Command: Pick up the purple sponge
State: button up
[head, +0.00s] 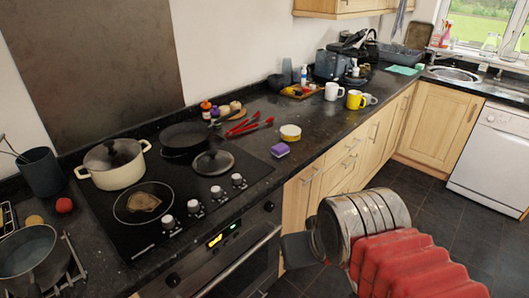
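The purple sponge (280,149) is a small block lying on the dark granite counter, to the right of the hob and near the counter's front edge. My gripper (298,249) shows only as a dark part at the end of my arm, at the lower middle right. It appears in front of the cabinet fronts, below the sponge in the picture and apart from it. Its fingers cannot be made out, so I cannot tell whether it is open or shut.
A round yellow-and-white item (290,132) and red-handled tongs (250,127) lie close behind the sponge. A black lid (213,163) and control knobs are on the hob (160,236) to its left. The counter right of the sponge (325,130) is clear.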

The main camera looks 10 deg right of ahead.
aim_at(280, 150)
jog(key=u, duration=4.1)
jog(key=k, duration=1.25)
